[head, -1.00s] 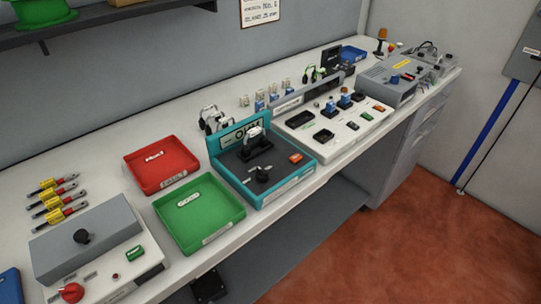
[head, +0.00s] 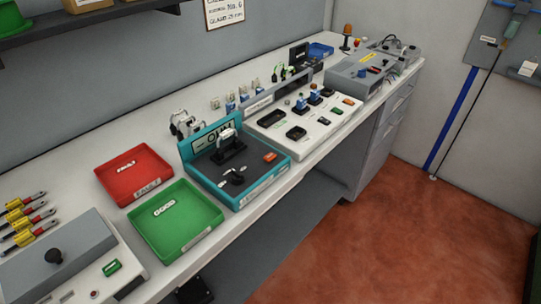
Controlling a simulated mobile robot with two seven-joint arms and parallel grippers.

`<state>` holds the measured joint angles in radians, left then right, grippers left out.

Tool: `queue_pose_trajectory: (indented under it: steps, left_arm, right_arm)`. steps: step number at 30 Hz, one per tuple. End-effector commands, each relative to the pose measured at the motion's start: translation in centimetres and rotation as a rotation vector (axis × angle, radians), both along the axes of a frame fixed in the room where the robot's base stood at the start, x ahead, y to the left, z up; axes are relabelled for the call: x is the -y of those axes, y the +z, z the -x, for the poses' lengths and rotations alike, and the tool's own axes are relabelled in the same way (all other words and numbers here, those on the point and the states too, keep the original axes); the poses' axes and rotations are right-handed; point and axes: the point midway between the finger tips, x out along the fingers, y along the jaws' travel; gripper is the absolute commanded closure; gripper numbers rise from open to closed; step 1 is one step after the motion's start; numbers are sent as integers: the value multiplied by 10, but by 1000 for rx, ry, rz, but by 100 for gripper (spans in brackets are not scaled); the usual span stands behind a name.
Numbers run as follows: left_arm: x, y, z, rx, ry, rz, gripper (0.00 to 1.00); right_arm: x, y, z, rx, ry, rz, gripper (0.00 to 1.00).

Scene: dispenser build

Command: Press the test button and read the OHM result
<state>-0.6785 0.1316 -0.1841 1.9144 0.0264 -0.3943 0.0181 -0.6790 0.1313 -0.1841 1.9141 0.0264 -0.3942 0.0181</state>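The teal OHM test station (head: 236,195) stands on the bench in the middle of the head view. Its upright back panel carries the OHM sign (head: 213,138), partly covered by a fixture. A dark clamp-like fixture (head: 231,151) stands on its dark deck, with a smaller black part (head: 236,178) in front. An orange-red button (head: 270,157) sits at the deck's right side. I cannot make out a result reading. Neither of my grippers is in view.
A red tray (head: 135,191) and a green tray (head: 190,241) lie left of the station. A white panel with sockets (head: 330,118) stands to its right. A grey box with a black knob (head: 60,262) is at lower left. Red floor is clear at right.

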Motion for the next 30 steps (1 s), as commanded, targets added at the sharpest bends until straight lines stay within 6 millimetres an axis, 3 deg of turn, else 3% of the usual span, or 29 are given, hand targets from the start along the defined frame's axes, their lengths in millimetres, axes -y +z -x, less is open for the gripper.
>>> queue_pose_trajectory:
  steps: [2,15,30]
  left_arm:
    - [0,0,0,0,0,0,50]
    - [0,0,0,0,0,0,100]
    - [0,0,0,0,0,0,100]
  right_arm:
    - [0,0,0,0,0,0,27]
    - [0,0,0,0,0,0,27]
    - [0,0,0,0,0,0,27]
